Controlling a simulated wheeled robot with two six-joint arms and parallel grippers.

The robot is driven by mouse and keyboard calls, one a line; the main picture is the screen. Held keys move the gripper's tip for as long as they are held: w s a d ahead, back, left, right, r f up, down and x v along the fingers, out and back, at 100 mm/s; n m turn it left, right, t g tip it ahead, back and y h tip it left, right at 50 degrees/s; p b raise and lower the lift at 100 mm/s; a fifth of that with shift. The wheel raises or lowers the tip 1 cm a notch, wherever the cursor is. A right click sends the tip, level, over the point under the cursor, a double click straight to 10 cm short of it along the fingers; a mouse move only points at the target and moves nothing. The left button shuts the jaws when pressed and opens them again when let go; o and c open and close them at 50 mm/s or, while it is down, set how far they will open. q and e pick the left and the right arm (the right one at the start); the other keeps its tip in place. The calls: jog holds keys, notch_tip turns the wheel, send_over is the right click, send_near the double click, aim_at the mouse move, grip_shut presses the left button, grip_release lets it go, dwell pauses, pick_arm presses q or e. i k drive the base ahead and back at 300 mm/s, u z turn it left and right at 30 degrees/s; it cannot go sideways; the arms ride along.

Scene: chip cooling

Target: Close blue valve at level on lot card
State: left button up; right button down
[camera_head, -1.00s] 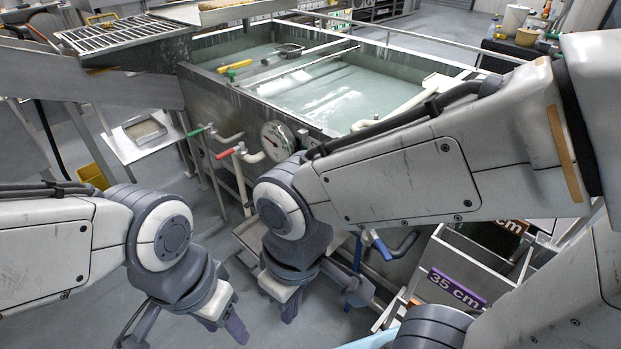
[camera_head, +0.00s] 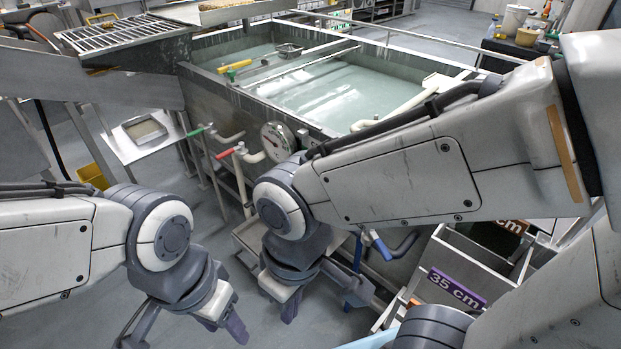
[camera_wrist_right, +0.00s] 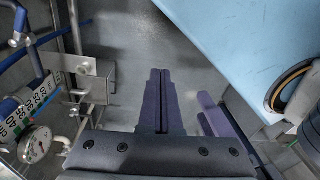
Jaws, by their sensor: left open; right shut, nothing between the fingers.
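The blue valve handle (camera_head: 378,245) sits on a pipe below the tank's front right; it looks slanted, and whether it is open or closed I cannot tell. A purple card (camera_head: 456,288) reading "35 cm" stands in a rack at the right. My right gripper (camera_head: 290,306) is shut and empty, hanging left of the blue handle and apart from it. Its closed fingers (camera_wrist_right: 161,100) show in the right wrist view, with a numbered scale (camera_wrist_right: 35,103) and round gauge (camera_wrist_right: 36,144) at the left. My left gripper (camera_head: 186,330) is open and empty above the floor.
The tank (camera_head: 215,105) holds pale water. A red-handled valve (camera_head: 226,153), a green-handled valve (camera_head: 196,131) and a dial gauge (camera_head: 277,141) are at its front. Another card (camera_head: 510,226) ending in "cm" is partly hidden. Open floor lies left of my grippers.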

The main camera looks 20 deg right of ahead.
aim_at(382, 250)
jog(key=u, duration=1.1)
jog(key=k, duration=0.95)
jog(key=z, duration=1.2)
jog(key=i, duration=0.5)
